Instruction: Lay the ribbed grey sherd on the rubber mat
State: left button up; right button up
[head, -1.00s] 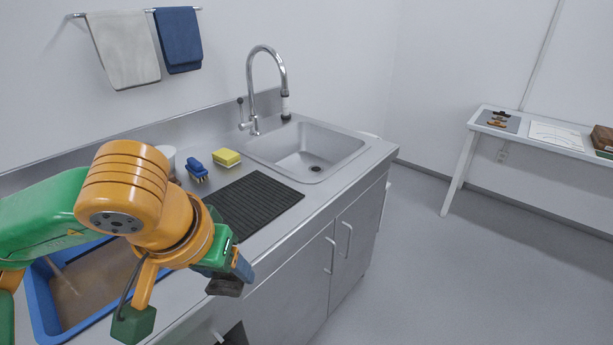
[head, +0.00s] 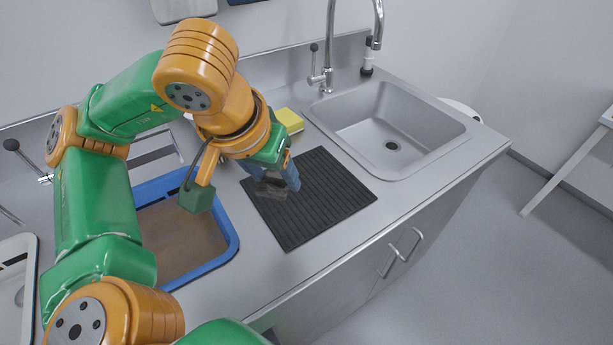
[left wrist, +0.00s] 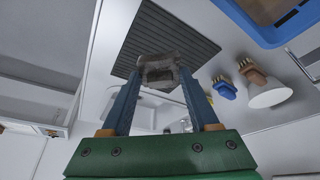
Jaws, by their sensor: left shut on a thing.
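The grey sherd (head: 268,188) is between the blue fingers of my left gripper (head: 280,182); its ribs cannot be made out. In the left wrist view the sherd (left wrist: 158,70) sits across the fingertips, with a finger on each side. The black grooved rubber mat (head: 325,200) lies flat on the steel counter. The gripper and sherd appear over the mat's left part in the head view. The mat (left wrist: 165,28) also shows behind the sherd in the left wrist view. Whether the sherd touches the mat is unclear. My right gripper is not in view.
A blue tub (head: 228,250) with brown contents stands left of the mat. A sink (head: 400,115) with a tap (head: 329,50) is at the right. A yellow sponge (head: 290,120) lies behind the mat.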

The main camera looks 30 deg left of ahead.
pick_arm(q)
jog(key=s+a+n, duration=0.1)
jog(key=s+a, duration=0.1)
jog(key=y+b, duration=0.1)
jog(key=b, duration=0.1)
send_over(308, 187)
jog(key=s, duration=0.1)
jog(key=f, duration=0.9)
jog(key=shift+s+d+f, duration=0.2)
jog(key=shift+f, duration=0.1)
notch_tip(308, 187, down, 3)
jog(key=shift+r, duration=0.1)
